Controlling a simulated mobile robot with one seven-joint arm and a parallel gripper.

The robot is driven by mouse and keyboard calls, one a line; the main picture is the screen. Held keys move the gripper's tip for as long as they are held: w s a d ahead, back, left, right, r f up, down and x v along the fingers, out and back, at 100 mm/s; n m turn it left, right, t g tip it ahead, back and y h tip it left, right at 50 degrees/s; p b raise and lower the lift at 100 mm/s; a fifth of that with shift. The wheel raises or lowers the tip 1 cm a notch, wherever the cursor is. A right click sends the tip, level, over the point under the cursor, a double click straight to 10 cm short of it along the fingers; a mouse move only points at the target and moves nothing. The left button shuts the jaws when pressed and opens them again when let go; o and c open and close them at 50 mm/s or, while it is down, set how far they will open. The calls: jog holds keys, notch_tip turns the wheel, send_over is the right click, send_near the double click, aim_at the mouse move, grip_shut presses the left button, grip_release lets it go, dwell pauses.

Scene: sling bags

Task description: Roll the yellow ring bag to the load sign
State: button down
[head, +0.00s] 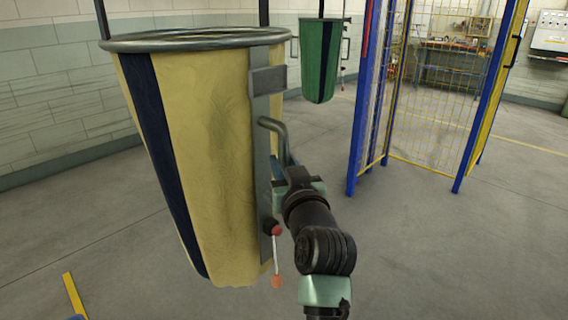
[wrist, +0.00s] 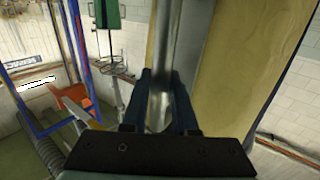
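The yellow ring bag (head: 205,140) hangs large at the left of the head view, with a grey metal ring at its top and dark blue stripes. A grey strip down its right side carries a bent metal handle (head: 277,135). My gripper (head: 287,172) is at the lower part of this handle. In the wrist view, the gripper's two dark fingers (wrist: 165,100) lie against both sides of the handle bar (wrist: 163,45), with the yellow bag (wrist: 228,65) to the right. I cannot make out a load sign in either view.
A green bag (head: 320,60) hangs farther back. A blue and yellow mesh cage (head: 430,90) stands at the right, with a workbench (head: 450,65) behind it. A red-tipped lever (head: 277,232) hangs low on the bag's strip. Grey floor is clear at the right front.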

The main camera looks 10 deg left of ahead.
jog(key=c, duration=0.7)
grip_release()
jog(key=v, duration=1.3)
jog(key=shift+r, duration=0.1)
